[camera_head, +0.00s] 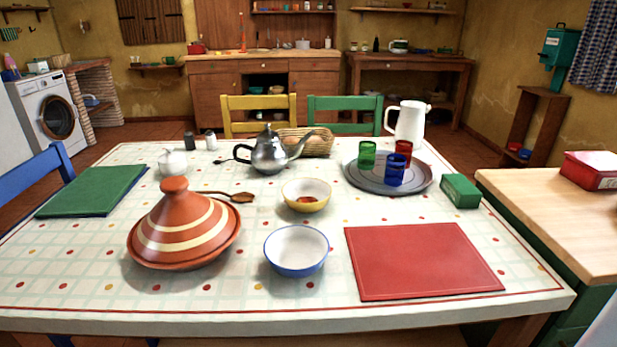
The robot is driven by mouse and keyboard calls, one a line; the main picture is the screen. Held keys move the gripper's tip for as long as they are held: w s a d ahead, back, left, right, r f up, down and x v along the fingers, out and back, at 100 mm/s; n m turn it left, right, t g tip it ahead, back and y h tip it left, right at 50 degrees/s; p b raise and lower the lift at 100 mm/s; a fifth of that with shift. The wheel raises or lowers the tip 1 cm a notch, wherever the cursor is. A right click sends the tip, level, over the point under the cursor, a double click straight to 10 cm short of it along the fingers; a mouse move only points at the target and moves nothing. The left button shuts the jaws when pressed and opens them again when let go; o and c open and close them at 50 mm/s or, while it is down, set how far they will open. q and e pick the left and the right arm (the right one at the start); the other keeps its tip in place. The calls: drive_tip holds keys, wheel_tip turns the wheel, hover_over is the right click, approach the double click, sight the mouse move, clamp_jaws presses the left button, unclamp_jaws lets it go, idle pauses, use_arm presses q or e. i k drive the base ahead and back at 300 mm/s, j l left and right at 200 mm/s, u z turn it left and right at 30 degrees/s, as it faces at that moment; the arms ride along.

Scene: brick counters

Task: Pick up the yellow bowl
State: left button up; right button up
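The yellow bowl (306,205) stands upright near the middle of the table. It is yellow outside and pale inside, with something reddish-brown at its bottom. A bowl with a blue outside and white inside (296,253) stands just in front of it, nearer to me. Neither of my grippers shows in the head view, so I cannot see whether they are open or shut.
An orange striped tagine (184,233) stands left of the bowls, with a wooden spoon (240,197) behind it. A metal teapot (270,153) stands behind the yellow bowl. A tray (362,184) with glasses is at the back right. A red mat (422,262) lies right.

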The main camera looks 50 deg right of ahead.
sight(305, 195)
drive_tip(key=z, duration=1.5)
